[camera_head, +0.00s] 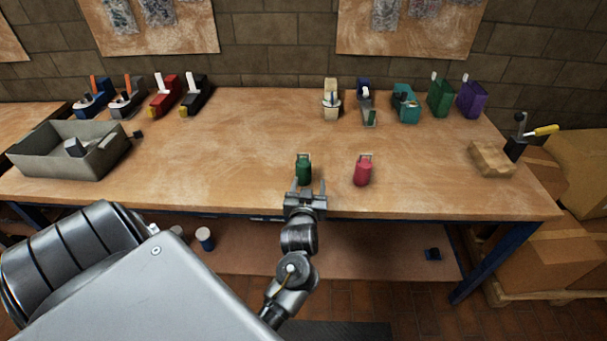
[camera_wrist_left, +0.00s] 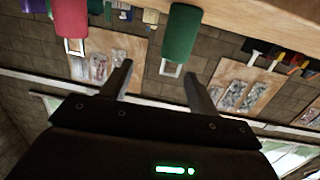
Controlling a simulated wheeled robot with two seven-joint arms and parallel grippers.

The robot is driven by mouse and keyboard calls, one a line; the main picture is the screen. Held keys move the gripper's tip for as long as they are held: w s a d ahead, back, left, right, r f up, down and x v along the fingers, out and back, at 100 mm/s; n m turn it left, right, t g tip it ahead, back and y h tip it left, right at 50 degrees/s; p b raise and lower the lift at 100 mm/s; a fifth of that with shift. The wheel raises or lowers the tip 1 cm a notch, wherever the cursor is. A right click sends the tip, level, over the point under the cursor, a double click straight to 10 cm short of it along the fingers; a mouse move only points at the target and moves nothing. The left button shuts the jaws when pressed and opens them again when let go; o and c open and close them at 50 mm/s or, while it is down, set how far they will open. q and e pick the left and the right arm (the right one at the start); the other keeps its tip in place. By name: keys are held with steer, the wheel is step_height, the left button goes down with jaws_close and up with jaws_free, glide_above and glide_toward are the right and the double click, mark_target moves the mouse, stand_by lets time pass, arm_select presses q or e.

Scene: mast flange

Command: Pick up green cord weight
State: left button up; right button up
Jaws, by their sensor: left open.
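The green cord weight (camera_head: 303,169) stands upright near the front edge of the workbench, with a pale loop on top. My left gripper (camera_head: 308,187) is open right in front of it, its two fingers pointing at its lower part. In the left wrist view the green cord weight (camera_wrist_left: 181,36) appears upside down, ahead of and between the open fingers (camera_wrist_left: 160,82); I cannot tell whether they touch it. My right gripper is in neither view.
A red cord weight (camera_head: 362,171) stands to the right; it also shows in the left wrist view (camera_wrist_left: 70,18). A grey bin (camera_head: 65,163) is at the left. Several tools line the back. A wooden block (camera_head: 491,158) lies at the right. The bench (camera_head: 220,145) middle is clear.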

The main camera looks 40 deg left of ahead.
mark_target(303, 159)
arm_select(q)
steer(key=w+a, duration=0.1)
steer(key=w+a+r+n+y, duration=0.1)
steer(key=w+a, duration=0.1)
steer(key=w+a+r+y, duration=0.1)
steer(key=a, duration=0.1)
steer(key=shift+w+a+r+n+p, duration=0.2)
steer(key=shift+w+a+n+p, duration=0.05)
steer(key=shift+w+n+p, duration=0.1)
steer(key=x, duration=0.2)
steer(key=p+x, duration=0.1)
steer(key=x, duration=0.1)
steer(key=shift+w+a+r, duration=0.1)
steer(key=shift+a+r, duration=0.1)
steer(key=shift+a, duration=0.1)
steer(key=shift+w+a, duration=0.15)
steer(key=shift+w, duration=0.1)
jaws_close()
